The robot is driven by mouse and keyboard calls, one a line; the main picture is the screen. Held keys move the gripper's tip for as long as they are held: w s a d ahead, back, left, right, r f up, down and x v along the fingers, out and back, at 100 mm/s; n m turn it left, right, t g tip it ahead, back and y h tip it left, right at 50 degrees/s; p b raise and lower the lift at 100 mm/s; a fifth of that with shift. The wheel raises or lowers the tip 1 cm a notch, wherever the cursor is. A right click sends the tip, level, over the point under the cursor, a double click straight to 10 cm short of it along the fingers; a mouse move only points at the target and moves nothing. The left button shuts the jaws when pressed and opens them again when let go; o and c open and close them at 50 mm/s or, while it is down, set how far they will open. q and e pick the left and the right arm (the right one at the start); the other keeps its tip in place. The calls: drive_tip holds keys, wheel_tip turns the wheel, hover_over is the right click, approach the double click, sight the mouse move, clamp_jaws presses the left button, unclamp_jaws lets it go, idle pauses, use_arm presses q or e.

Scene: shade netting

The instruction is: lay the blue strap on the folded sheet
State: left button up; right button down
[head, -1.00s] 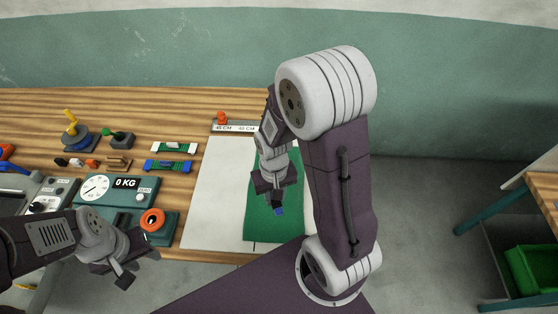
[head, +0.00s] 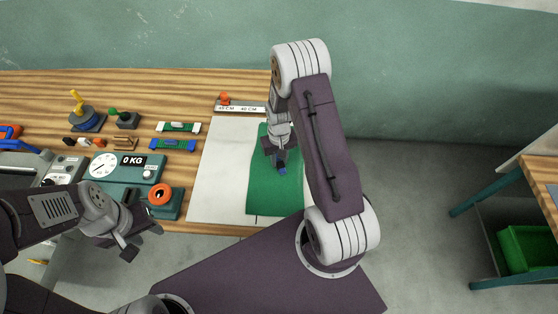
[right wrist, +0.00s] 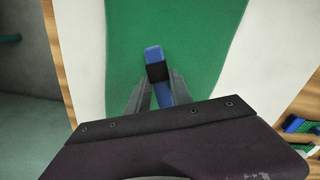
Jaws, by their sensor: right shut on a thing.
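The folded sheet (head: 275,190) is green netting lying on a white board (head: 222,170) on the table; it also fills the upper middle of the right wrist view (right wrist: 200,40). My right gripper (head: 279,166) is over the sheet and shut on the blue strap (right wrist: 153,55), a small blue piece with a black band. In the head view only a blue bit of the strap (head: 283,171) shows below the fingers. I cannot tell whether the strap touches the sheet. My left gripper (head: 133,240) hangs off the table's front edge, away from the sheet; its fingers look apart and empty.
A scale (head: 122,170) reading 0 KG stands left of the board, with an orange roll (head: 159,195) beside it. A blue strap holder (head: 172,144) and a green-and-white one (head: 178,127) lie nearby. A ruler stop (head: 240,107) edges the board's back. A green crate (head: 527,248) sits far right.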

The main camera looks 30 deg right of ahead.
drive_tip(key=shift+w+d+f, duration=0.1)
drive_tip(key=shift+w+f, duration=0.1)
drive_tip(key=shift+f, duration=0.4)
drive_tip(key=shift+w+d+f, duration=0.1)
drive_tip(key=shift+w+f, duration=0.05)
drive_tip(key=shift+f, duration=0.4)
drive_tip(key=shift+s+a, duration=0.1)
drive_tip(key=shift+s, duration=0.1)
drive_tip(key=shift+s+f, duration=0.1)
drive_tip(key=shift+f, duration=0.15)
drive_tip(key=c, duration=1.2)
unclamp_jaws()
drive_tip(key=shift+o, duration=0.3)
